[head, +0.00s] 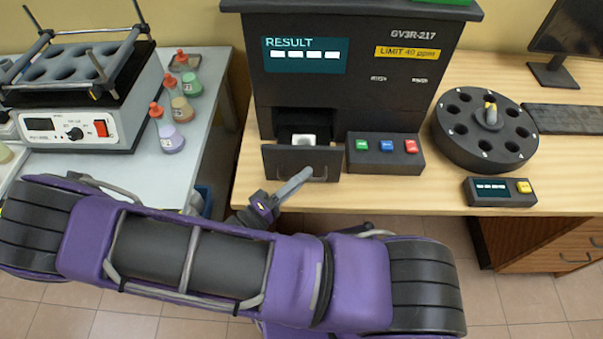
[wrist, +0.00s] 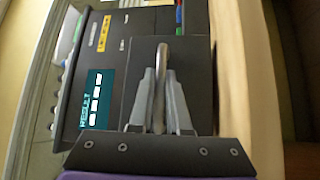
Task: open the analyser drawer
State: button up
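The black analyser (head: 345,75) stands on the wooden bench with a lit RESULT screen (head: 305,55). Its drawer (head: 283,163) is pulled out at the lower left, with its front panel clear of the body. A small white piece (head: 304,139) shows inside the drawer. My gripper (head: 305,175) is at the drawer's front. In the wrist view, my gripper's two fingers (wrist: 161,75) lie on either side of the grey bar handle (wrist: 162,52) and appear closed against it. The drawer's front panel (wrist: 195,65) fills the area behind the fingers.
A button box (head: 385,153) stands right of the drawer. A round black carousel (head: 485,130) and a small display box (head: 500,191) are farther right. Small flasks (head: 171,137) and a rack device (head: 75,125) stand on the left table, near my arm.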

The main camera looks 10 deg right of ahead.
jog(key=o, duration=0.4)
jog(key=v, duration=1.7)
jog(key=shift+s+a+b, duration=0.1)
jog(key=shift+a+b, duration=0.1)
jog(key=shift+b, duration=0.2)
